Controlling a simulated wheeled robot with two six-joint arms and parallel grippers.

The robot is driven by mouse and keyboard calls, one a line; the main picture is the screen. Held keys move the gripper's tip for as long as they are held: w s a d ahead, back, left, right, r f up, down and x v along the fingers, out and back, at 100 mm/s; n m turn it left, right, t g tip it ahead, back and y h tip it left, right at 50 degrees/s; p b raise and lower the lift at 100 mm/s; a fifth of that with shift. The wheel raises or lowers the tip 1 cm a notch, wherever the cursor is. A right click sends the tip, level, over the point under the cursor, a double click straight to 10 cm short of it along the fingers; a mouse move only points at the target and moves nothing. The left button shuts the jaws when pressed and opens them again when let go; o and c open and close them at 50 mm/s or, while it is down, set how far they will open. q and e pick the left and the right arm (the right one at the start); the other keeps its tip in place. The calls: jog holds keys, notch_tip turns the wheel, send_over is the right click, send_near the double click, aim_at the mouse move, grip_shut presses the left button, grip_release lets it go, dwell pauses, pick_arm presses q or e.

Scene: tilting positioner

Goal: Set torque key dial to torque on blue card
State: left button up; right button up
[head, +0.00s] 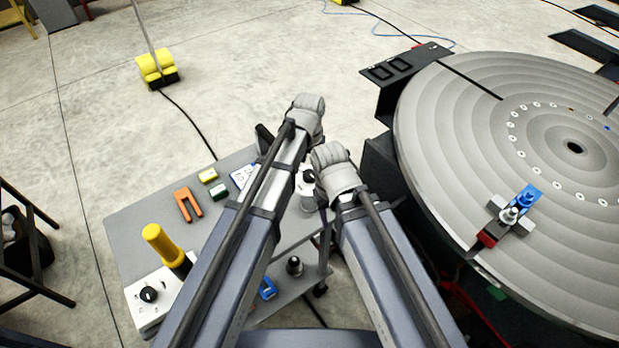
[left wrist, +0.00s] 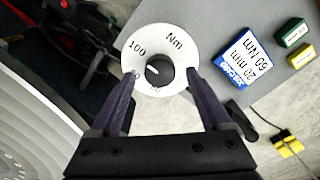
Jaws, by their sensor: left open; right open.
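The torque key's white dial (left wrist: 180,52) is at the top centre of the left wrist view, marked Nm and 100, with other marks partly hidden. A black knob with a small white pointer (left wrist: 158,71) sits at its centre. My left gripper (left wrist: 159,78) is open, its fingers at either side of the dial; contact is unclear. In the head view the key (head: 307,203) shows between my forearms. The blue card (left wrist: 242,58) lies on the cart beside it, reading 20 mm and 60 Nm, upside down; it also shows in the head view (head: 240,177). My right gripper is hidden behind its arm.
The grey cart (head: 135,220) carries an orange fork-shaped piece (head: 187,205), green (head: 219,191) and yellow (head: 208,176) blocks, a yellow-handled tool (head: 162,244) and a white box with a black knob (head: 148,294). The large round positioner table (head: 450,150) stands at right.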

pick_arm(q)
jog(key=shift+f+b, duration=0.4)
jog(key=shift+f, duration=0.45)
jog(key=shift+r, duration=0.1)
grip_shut()
